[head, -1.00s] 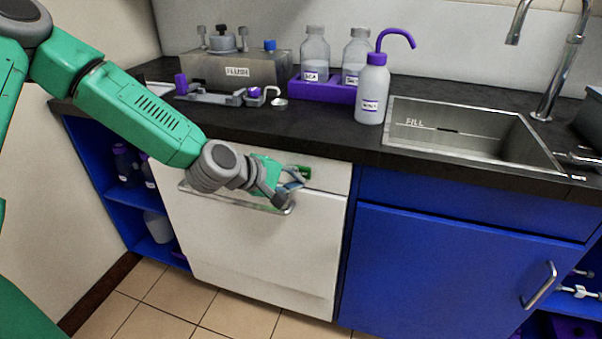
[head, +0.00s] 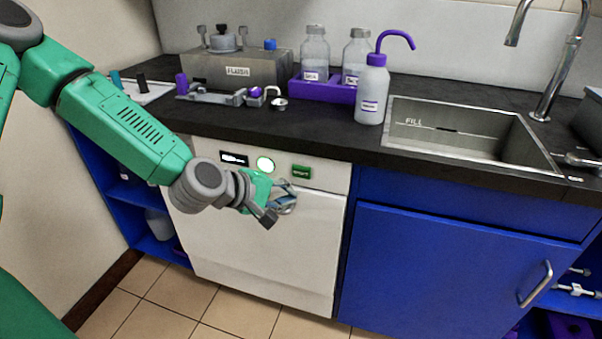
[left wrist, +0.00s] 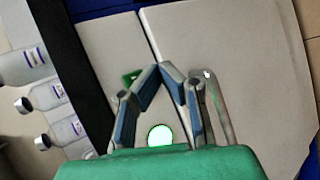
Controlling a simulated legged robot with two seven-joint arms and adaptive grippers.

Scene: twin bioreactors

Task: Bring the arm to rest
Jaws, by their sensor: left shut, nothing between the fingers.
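My left arm (head: 125,125) is green and grey and reaches in from the left. My left gripper (head: 282,205) is in front of the white dishwasher (head: 250,265), below its control strip. In the left wrist view the gripper's blue-padded fingertips (left wrist: 163,70) come together with nothing between them. The dishwasher's handle (left wrist: 217,100) shows just beside the fingers in that view; in the head view the gripper and forearm hide most of it. I cannot tell whether the gripper touches the door. My right gripper is not in view.
The dishwasher has a dark display (head: 235,159), a lit round light (head: 265,165) and a green button (head: 301,172). On the black counter (head: 300,125) stand the FLUSH box (head: 236,70), bottles in a purple rack (head: 325,90), a wash bottle (head: 371,95) and a sink (head: 465,140).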

